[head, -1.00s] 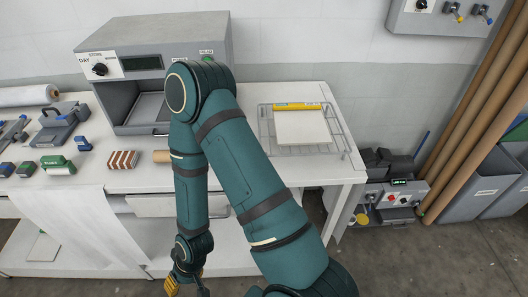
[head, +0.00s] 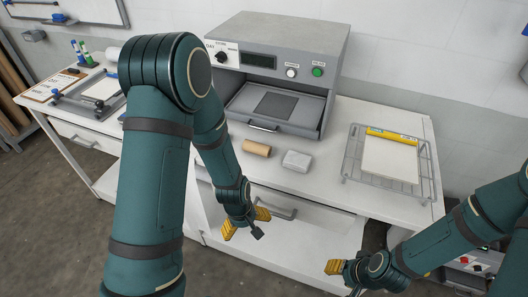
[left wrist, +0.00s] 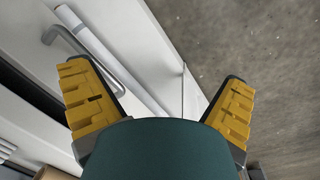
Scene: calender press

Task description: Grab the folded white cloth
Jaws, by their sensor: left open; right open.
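The folded white cloth (head: 297,161) looks like a small pale block on the front of the white table, just right of a tan roll (head: 257,148). My left gripper (head: 246,226) is open and empty, lower in the picture than the cloth and left of it, in front of the table edge. In the left wrist view my left gripper (left wrist: 157,76) has its yellow fingers spread with nothing between them. The cloth does not show there. My right gripper (head: 338,272) is open, in front of the table at lower right, apart from the cloth.
The grey press (head: 272,62) stands behind the cloth, with its tray (head: 272,106) in the opening. A wire rack (head: 352,163) with a white pad (head: 390,158) and yellow strip lies to the right. A drawer handle (left wrist: 60,32) is near my left gripper. My left arm hides part of the table.

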